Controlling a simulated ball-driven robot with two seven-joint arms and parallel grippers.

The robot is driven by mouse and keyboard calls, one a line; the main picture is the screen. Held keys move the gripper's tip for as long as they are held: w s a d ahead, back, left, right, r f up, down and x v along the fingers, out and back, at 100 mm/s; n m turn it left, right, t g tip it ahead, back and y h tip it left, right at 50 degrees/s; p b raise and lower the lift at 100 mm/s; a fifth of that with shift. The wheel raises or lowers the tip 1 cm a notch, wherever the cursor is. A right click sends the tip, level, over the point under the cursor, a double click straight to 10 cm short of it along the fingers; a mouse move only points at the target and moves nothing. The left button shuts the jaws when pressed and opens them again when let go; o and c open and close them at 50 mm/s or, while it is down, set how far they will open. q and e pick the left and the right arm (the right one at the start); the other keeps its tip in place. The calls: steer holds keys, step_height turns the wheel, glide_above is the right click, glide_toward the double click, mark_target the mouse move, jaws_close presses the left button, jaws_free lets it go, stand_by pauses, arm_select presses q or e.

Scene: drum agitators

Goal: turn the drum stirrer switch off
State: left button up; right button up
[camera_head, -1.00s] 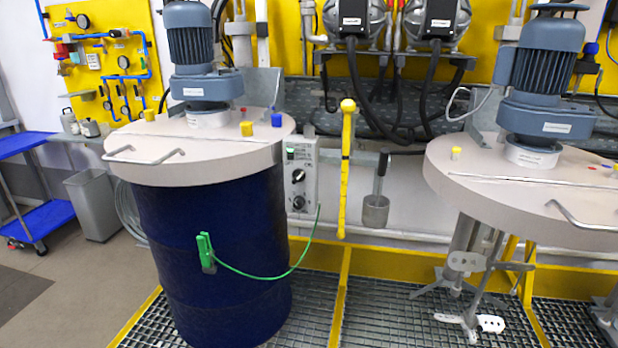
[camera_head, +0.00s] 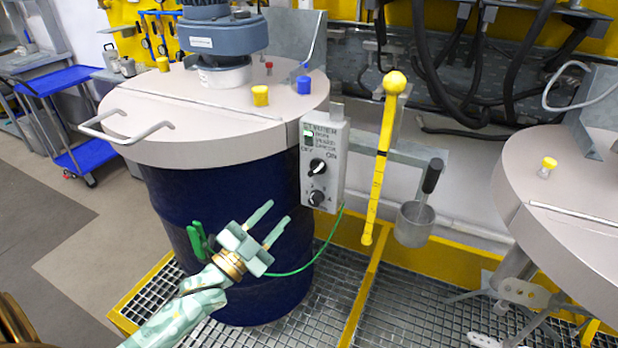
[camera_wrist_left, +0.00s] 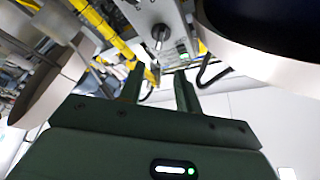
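The grey stirrer switch box (camera_head: 323,178) stands right of the blue drum (camera_head: 215,260). An upper black knob (camera_head: 318,167) sits below the OFF and ON marks, and a second black knob (camera_head: 317,198) is lower. A small green light (camera_head: 309,138) shows near the box's top. I cannot clearly read which mark the upper knob points to. My left gripper (camera_head: 279,213) is open and empty, in front of the drum, below and left of the box. In the left wrist view the box shows upside down, with a knob (camera_wrist_left: 160,33) beyond the spread fingers (camera_wrist_left: 158,82).
A green clamp (camera_head: 198,240) on the drum has a green cable running to the box. A yellow bar (camera_head: 383,150) and a metal cup (camera_head: 413,224) are right of the box. The lid (camera_head: 200,125) with its handle overhangs the drum.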

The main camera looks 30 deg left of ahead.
mark_target(314, 172)
arm_select(q)
steer(key=b+x, duration=0.1)
steer(key=x, duration=1.1)
steer(key=shift+w, duration=0.45)
jaws_close()
